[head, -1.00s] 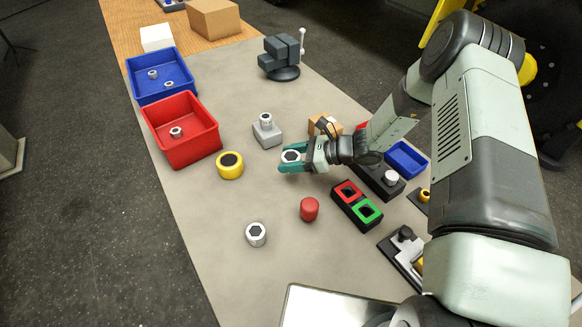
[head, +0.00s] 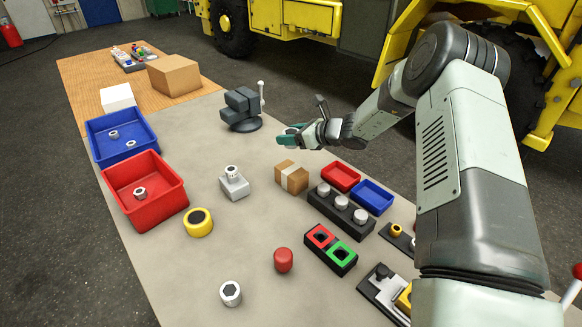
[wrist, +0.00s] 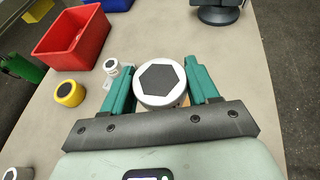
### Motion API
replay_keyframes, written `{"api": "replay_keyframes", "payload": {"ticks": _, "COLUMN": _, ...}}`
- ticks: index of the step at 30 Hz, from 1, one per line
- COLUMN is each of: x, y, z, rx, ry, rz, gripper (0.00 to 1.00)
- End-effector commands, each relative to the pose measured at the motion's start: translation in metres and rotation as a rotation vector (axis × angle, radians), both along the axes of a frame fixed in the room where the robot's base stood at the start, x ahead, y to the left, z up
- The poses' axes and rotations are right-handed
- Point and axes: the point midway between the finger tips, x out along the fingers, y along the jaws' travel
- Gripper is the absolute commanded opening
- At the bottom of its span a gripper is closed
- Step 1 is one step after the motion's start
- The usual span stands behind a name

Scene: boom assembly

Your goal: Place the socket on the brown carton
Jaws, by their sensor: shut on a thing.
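My gripper (head: 288,137) has teal fingers and is shut on a silver socket (wrist: 160,82), whose dark hexagonal opening faces the wrist camera. The socket is held in the air and is mostly hidden by the fingers in the head view. A small brown carton (head: 285,182) with a pale tape band sits on the grey table, just below the gripper in the head view. In the wrist view, a bit of brown shows under the socket. A larger plain brown box (head: 174,76) stands on the wooden section at the back left.
A dark vise (head: 240,108) stands behind, left of the gripper. A grey block with a silver piece (head: 234,184) is left of the small carton; a black rack (head: 340,212) and red (head: 341,176) and blue trays (head: 372,195) are right. Red (head: 150,205) and blue bins (head: 100,152) line the left edge.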

Motion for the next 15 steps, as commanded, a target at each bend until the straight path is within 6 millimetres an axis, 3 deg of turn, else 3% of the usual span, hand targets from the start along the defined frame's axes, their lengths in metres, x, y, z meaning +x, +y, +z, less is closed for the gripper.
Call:
{"api": "replay_keyframes", "payload": {"ticks": 6, "x": 0.0, "y": 0.0, "z": -0.042, "rx": 0.0, "ry": 0.005, "rz": -0.003, "gripper": 0.22}}
{"api": "replay_keyframes", "payload": {"ticks": 15, "x": -0.001, "y": 0.0, "z": -0.07, "rx": -0.001, "ry": 0.003, "rz": 0.0, "gripper": 0.22}}
